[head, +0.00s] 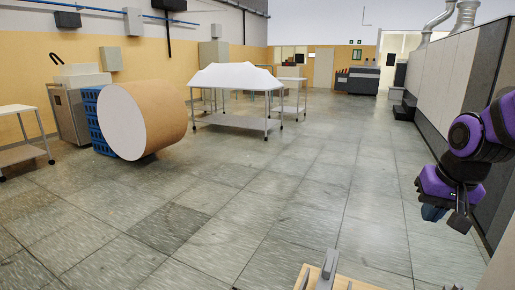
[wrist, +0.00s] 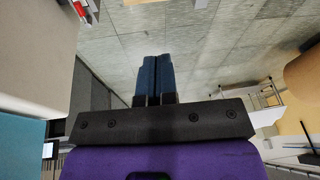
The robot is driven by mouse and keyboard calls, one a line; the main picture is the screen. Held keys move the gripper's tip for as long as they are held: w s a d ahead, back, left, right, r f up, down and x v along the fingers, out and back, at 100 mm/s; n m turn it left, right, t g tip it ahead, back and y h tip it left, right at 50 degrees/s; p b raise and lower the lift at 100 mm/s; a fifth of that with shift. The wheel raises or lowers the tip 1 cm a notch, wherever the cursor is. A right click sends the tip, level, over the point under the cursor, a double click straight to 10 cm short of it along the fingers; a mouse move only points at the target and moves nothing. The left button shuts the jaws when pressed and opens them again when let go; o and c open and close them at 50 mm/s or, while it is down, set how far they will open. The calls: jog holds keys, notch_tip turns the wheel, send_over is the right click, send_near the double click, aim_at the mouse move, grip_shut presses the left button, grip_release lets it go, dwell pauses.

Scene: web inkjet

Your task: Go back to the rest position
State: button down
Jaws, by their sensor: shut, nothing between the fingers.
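My gripper (wrist: 154,80) is shut and empty in the wrist view, its two blue fingers side by side over the floor. In the head view my purple arm is folded at the right, with my gripper (head: 432,213) hanging at its lower end, fingers pointing down and left. It is in the air and touches nothing that I can see.
A long grey machine (head: 452,90) runs along the right side, close to my arm. A large paper roll (head: 122,122), a covered cart (head: 232,78) and a low table (head: 22,155) stand at the left. A wooden surface (head: 362,284) with grey parts is at the bottom. The middle floor is clear.

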jog(key=s+a+r+n+t, duration=0.1)
jog(key=s+a+r+n, duration=0.2)
jog(key=s+r, duration=0.6)
jog(key=s+a, duration=0.1)
jog(key=s, duration=0.3)
jog(key=shift+s+a+r+n+t, duration=0.15)
jog(key=shift+a+r+n+t, duration=0.15)
jog(key=shift+r+t, duration=0.1)
dwell(0.6)
